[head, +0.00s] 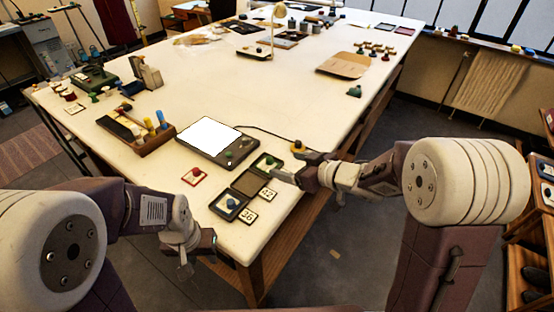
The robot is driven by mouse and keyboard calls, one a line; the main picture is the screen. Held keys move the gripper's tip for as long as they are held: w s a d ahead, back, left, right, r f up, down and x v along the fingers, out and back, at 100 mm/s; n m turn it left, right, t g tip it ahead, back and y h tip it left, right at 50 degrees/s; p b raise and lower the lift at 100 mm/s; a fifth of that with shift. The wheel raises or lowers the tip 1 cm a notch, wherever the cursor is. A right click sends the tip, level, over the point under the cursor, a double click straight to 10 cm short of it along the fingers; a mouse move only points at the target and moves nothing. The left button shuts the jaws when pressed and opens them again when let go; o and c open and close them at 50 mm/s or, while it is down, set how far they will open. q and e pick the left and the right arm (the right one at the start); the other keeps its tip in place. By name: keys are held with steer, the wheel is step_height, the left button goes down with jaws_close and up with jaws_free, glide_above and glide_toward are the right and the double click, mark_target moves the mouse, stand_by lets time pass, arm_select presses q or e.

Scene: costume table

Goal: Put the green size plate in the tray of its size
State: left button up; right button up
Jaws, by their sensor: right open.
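A green size plate (267,160), pale with a green knob, lies in the far tray (257,168) of a row of three small dark trays near the table's front edge. The middle tray (245,184) is empty. The near tray (219,211) holds a plate with a blue knob (231,204). Cards reading 42 (267,194) and 36 (248,216) lie beside the middle and near trays; any far card is hidden by my gripper. My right gripper (278,174) is open beside the far tray. My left gripper (186,266) hangs off the front edge; its jaws are unclear.
A red-edged plate (195,176) lies left of the trays. A dark device with a white screen (209,136) and a wooden box of tools (145,135) stand behind. The table's middle is clear.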

steer(key=shift+v, duration=1.35)
steer(key=d+f+m+h, duration=0.45)
steer(key=d+h, duration=0.25)
steer(key=d, duration=0.2)
steer(key=s+f+m+g, duration=0.2)
steer(key=s+f+g, duration=0.1)
steer(key=s, duration=0.6)
steer(key=s+d+f+m+g+h, duration=0.1)
steer(key=s+f+g, duration=0.3)
steer(key=s, duration=0.5)
steer(key=shift+s+d+f+m+g+h, duration=0.25)
steer(key=shift+f+m+g+h, duration=0.1)
steer(key=shift+m+g, duration=0.3)
steer(key=shift+r+p, duration=0.1)
steer(key=shift+p, duration=0.2)
